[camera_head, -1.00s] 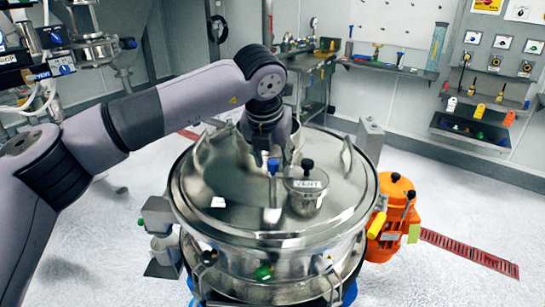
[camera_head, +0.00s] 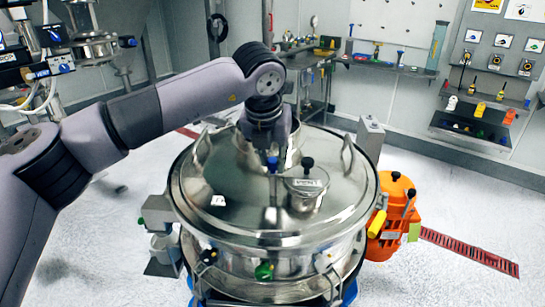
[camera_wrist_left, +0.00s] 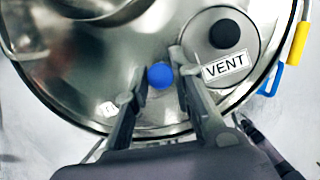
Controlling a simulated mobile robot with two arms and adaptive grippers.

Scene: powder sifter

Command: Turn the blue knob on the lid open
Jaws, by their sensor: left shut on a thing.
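The blue knob (camera_head: 273,164) stands on the round steel lid (camera_head: 235,215) of the sifter, left of the VENT cap (camera_head: 306,188). In the left wrist view the knob (camera_wrist_left: 160,76) sits between the two fingers. My left gripper (camera_wrist_left: 157,82) is shut on the knob from above, one finger on each side. The VENT cap (camera_wrist_left: 222,66) with its black knob is just right of the right finger. In the head view my left wrist hides most of the fingers. My right gripper is in neither view.
The lid has raised handles, one (camera_head: 346,155) at the right. An orange motor (camera_head: 397,205) stands right of the sifter. Shelves and tools line the back wall. A red floor grating (camera_head: 470,252) lies at the right, with clear floor around it.

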